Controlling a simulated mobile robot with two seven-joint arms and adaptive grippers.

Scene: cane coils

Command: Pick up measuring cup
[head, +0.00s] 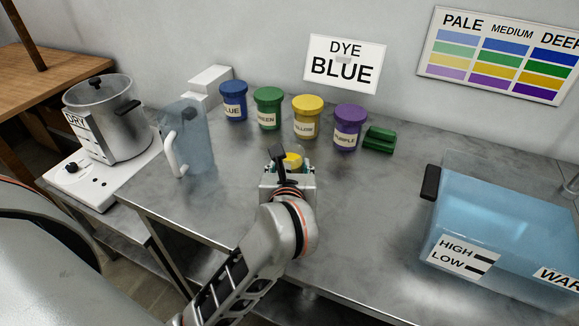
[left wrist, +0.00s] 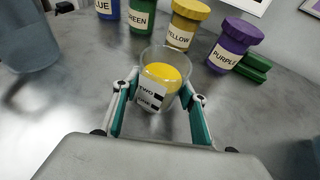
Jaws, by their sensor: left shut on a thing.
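The measuring cup (left wrist: 152,97) is a small clear cup with a label of marks reading "TWO" and a lower line. Something yellow shows inside it. In the left wrist view it stands between the two fingers of my left gripper (left wrist: 157,104), which is shut on it. In the head view my left gripper (head: 289,170) is over the middle of the metal table and hides most of the cup; its yellow content (head: 292,160) shows past the fingers. I cannot tell whether the cup touches the table. My right gripper is in neither view.
Behind the cup stand blue (head: 233,100), green (head: 268,107), yellow (head: 307,116) and purple (head: 349,127) dye jars, with a green block (head: 379,139) beside them. A clear pitcher (head: 193,140) and pot (head: 107,120) are left. A water tank (head: 500,225) is right.

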